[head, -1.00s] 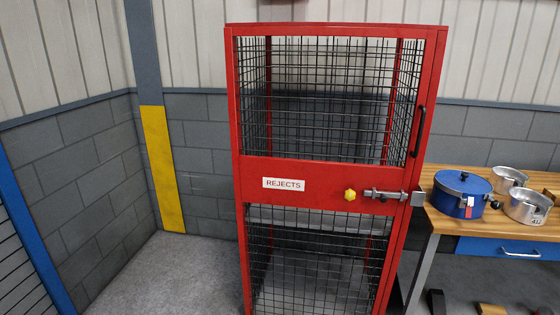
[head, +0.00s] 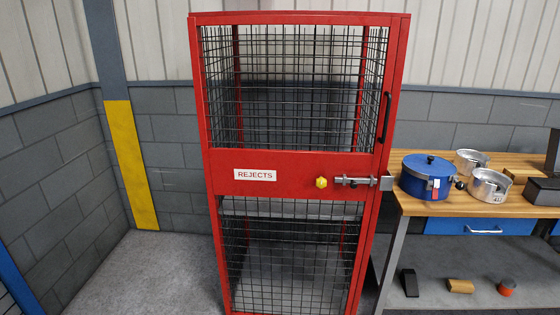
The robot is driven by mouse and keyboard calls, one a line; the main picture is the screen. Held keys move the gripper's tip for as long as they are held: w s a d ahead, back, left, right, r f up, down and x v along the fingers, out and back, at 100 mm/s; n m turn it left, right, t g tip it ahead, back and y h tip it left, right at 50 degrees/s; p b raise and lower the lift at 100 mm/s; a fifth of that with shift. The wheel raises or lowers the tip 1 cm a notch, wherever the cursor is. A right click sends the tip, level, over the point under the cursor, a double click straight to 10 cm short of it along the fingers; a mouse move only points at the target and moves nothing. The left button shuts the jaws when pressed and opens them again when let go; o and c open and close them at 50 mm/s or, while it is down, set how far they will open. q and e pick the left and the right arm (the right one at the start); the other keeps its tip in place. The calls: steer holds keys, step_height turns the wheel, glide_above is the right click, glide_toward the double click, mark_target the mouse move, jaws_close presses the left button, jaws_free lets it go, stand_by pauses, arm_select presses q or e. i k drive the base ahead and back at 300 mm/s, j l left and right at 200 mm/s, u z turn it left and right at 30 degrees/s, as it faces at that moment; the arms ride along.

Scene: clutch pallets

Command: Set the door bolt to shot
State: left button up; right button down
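The door bolt (head: 356,181) is a grey metal barrel bolt on the red middle rail of a cage door (head: 290,167). Its rod lies level, and its right end meets or nearly meets a grey keeper block (head: 387,183) at the frame's right edge. I cannot tell whether the rod is inside the keeper. A yellow knob (head: 321,182) sits just left of the bolt. The door appears closed, with a black vertical handle (head: 385,118) at upper right. Neither of my grippers shows in the head view.
A wooden workbench (head: 408,204) stands right of the cage, holding a blue lidded pot (head: 428,176) and metal pans (head: 489,185). A white REJECTS label (head: 255,175) is on the door. Small items lie below the bench. Floor left of the cage (head: 140,270) is clear.

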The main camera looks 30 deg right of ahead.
mark_target(354, 182)
steer(key=z, duration=1.4)
